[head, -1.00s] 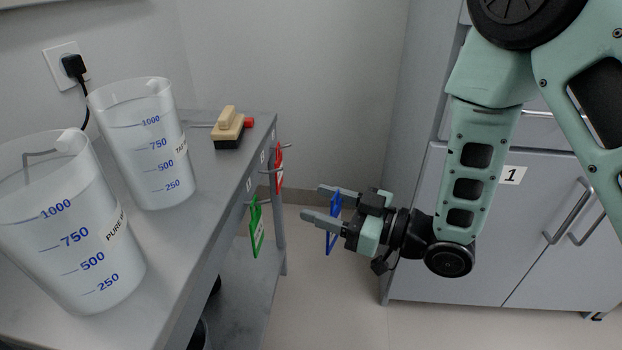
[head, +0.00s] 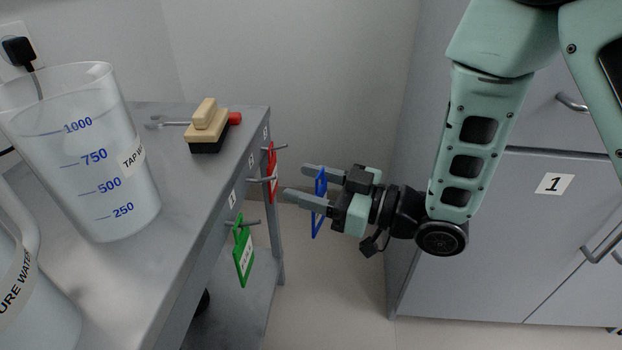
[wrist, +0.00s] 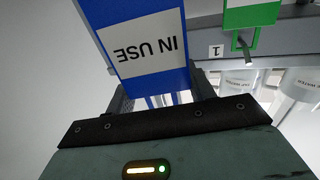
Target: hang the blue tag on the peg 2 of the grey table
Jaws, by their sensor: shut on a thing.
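My gripper (head: 300,182) is shut on the blue tag (head: 318,212), which hangs upright between its fingers. The fingertips point left, just right of the grey table (head: 180,245) edge. Peg 2 (head: 262,181) sticks out bare from that edge, a little left of the fingertips. A green tag (head: 243,255) hangs on peg 1 (head: 245,223), the nearer one. A red tag (head: 271,163) hangs on peg 3 (head: 277,148), the farther one. In the wrist view the blue tag (wrist: 142,38) reads "IN USE" upside down, apart from the green tag (wrist: 250,14); its grip point is hidden.
On the table stand a tap water jug (head: 85,165), a second jug (head: 30,290), a wooden brush (head: 208,130) and a wrench (head: 165,123). A grey cabinet labelled 1 (head: 500,240) stands right. The floor between is clear.

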